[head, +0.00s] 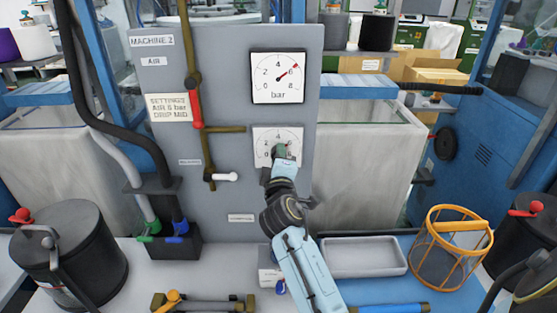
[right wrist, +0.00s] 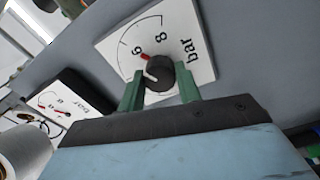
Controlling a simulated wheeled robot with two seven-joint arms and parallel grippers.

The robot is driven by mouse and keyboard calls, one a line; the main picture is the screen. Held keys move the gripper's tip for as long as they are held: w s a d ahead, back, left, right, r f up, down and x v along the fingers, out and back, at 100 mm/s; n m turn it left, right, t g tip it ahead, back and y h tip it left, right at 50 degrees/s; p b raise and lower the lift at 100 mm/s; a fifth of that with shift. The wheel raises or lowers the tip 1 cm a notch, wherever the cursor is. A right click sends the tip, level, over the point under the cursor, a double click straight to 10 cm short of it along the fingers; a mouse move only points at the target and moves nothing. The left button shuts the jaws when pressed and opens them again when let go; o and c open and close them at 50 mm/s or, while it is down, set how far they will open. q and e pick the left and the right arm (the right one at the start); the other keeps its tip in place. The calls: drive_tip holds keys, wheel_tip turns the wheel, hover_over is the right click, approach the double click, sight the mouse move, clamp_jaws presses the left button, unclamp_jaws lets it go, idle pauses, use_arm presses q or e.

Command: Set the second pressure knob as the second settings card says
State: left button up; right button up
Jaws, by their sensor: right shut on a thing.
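The settings card (head: 169,107) on the Machine 2 panel reads "AIR", a digit too small to read surely, then "bar" and "DROP MID". The pressure dial (head: 267,136) is a white square plate below the gauge. My right gripper (head: 281,153) is at this dial and hides its lower right part. In the right wrist view its green fingers (right wrist: 160,90) stand on either side of the black knob (right wrist: 158,75) and are shut on it. A red mark at the knob's edge lies close to the 6. My left gripper is not in view.
A dark brass pipe with a red lever (head: 195,108) and a white-handled tap (head: 225,177) runs left of the dial. A grey tray (head: 365,257), an orange wire basket (head: 452,248) and a black canister (head: 73,255) stand on the bench below.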

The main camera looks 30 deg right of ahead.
drive_tip(key=o, duration=1)
drive_tip(key=b+v, duration=0.1)
drive_tip(key=v, duration=1.2)
drive_tip(key=shift+s+a, duration=0.15)
